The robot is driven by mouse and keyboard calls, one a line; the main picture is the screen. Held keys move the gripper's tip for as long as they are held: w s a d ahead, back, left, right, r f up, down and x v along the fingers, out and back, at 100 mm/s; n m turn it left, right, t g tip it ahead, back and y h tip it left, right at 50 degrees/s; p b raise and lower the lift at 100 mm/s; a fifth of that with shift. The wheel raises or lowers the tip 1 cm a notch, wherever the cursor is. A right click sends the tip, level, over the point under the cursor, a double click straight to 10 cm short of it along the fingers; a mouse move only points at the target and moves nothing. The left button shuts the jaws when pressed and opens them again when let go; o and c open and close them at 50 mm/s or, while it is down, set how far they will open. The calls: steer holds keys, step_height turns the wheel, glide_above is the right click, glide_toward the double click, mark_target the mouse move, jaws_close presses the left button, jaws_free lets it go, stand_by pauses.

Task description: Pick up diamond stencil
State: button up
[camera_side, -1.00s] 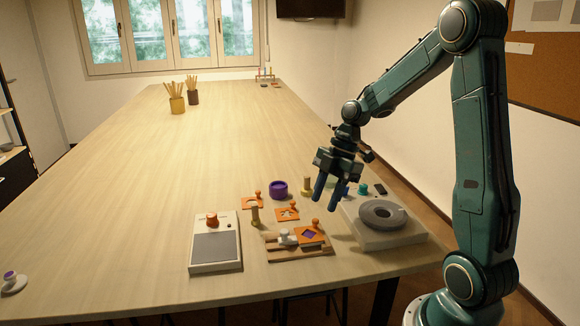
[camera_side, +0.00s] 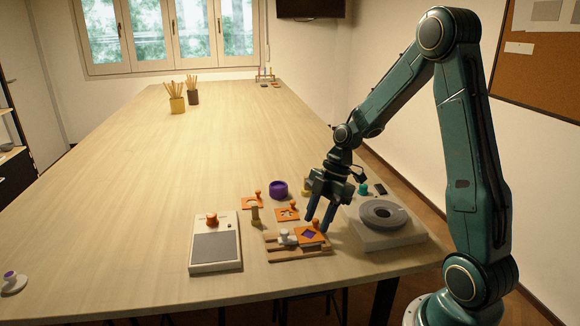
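The diamond stencil (camera_side: 302,236) is an orange plate with a diamond-shaped opening that shows purple and a small upright orange knob. It lies on the right part of a low wooden rack (camera_side: 285,254). My gripper (camera_side: 318,223) points down above the stencil's right side. Its two blue fingers are apart, with the knob appearing between or just behind their tips. I cannot tell whether either finger touches the knob. The gripper holds nothing that I can see.
A white-knobbed piece (camera_side: 287,238) sits on the rack, left of the stencil. A grey-topped device (camera_side: 215,247) stands left, a turntable (camera_side: 383,213) right. A purple ring (camera_side: 278,188) is farther back.

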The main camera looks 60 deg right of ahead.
mark_target(318, 228)
stand_by(0.3)
jaws_close()
steer(key=shift+r, duration=0.1)
step_height(318, 228, up, 20)
stand_by(1.0)
stand_by(0.6)
